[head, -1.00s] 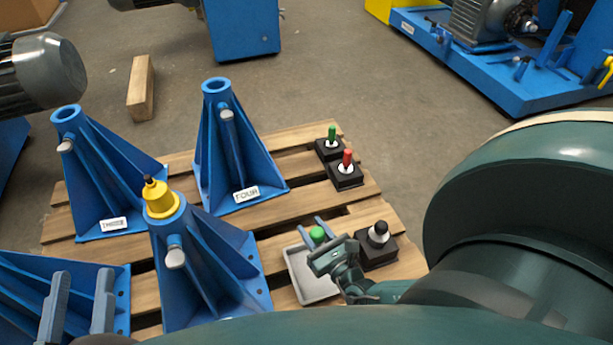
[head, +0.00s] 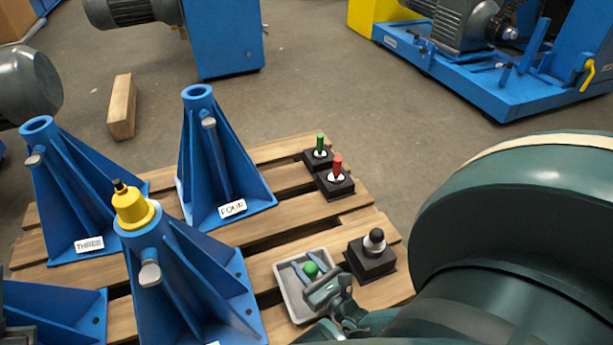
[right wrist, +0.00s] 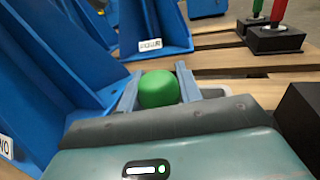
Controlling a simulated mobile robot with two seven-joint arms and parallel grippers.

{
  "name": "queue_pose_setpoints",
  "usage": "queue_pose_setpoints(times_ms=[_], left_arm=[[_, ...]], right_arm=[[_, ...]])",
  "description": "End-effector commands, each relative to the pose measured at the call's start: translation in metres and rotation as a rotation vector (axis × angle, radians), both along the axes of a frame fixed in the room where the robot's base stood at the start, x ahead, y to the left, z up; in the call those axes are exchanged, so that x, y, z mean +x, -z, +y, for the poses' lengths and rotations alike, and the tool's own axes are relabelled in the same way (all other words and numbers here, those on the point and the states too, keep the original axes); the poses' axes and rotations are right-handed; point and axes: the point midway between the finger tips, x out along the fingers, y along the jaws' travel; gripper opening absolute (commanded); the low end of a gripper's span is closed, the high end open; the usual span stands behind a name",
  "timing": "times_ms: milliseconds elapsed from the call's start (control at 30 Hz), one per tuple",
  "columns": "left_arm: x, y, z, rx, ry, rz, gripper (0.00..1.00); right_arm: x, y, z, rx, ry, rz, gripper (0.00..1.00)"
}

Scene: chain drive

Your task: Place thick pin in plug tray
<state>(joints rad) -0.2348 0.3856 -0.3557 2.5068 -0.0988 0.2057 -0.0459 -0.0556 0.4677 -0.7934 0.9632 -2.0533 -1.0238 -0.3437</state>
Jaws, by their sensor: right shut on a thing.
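My right gripper (head: 304,268) is shut on a thick pin with a rounded green top (head: 311,269). In the right wrist view the green pin (right wrist: 158,89) sits between the two blue-grey fingers (right wrist: 160,85). The pin's lower part is hidden. The plug tray (head: 283,287), shallow and light grey, is on the pallet, and the fingers and pin appear over it in the head view. I cannot tell whether the pin touches the tray floor. Only a dark bit, perhaps my left gripper, shows at the head view's lower left edge.
Black blocks hold a black-topped pin (head: 375,240), a red pin (head: 337,165) and a green pin (head: 320,145). Blue stands (head: 212,165) rise on the pallet left of the tray; one carries a yellow cone (head: 133,210). A wooden block (head: 121,106) lies on the floor behind.

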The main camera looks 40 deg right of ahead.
Motion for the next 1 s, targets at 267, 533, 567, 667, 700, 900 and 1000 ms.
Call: queue_pose_setpoints(times_ms=[267, 533, 567, 667, 700, 900, 1000], left_arm=[[0.0001, -0.0002, 0.0, 0.0, 0.0, 0.002, 0.36], [0.0, -0.0003, 0.0, 0.0, 0.001, 0.003, 0.36], [0.0, -0.0003, 0.0, 0.0, 0.001, 0.003, 0.36], [0.0, -0.0003, 0.0, 0.0, 0.001, 0.003, 0.36], [0.0, -0.0003, 0.0, 0.0, 0.001, 0.003, 0.36], [0.0, -0.0002, -0.0001, 0.0, 0.0, 0.004, 0.36], [0.0002, -0.0001, -0.0001, 0.0, 0.0, 0.004, 0.36]], right_arm=[[-0.0003, 0.0018, 0.0001, 0.0, 0.0, 0.001, 0.38], [-0.0003, 0.0016, -0.0001, -0.001, 0.001, 0.001, 0.57], [-0.0003, 0.0016, -0.0002, -0.001, 0.001, 0.001, 0.57], [-0.0003, 0.0016, -0.0002, -0.001, 0.001, 0.001, 0.57], [-0.0002, 0.0015, -0.0002, -0.001, 0.001, 0.001, 0.57], [0.0, -0.0012, -0.0002, -0.001, 0.0, 0.0, 0.57], [0.0006, -0.001, 0.0001, -0.001, 0.001, 0.0, 0.57]])
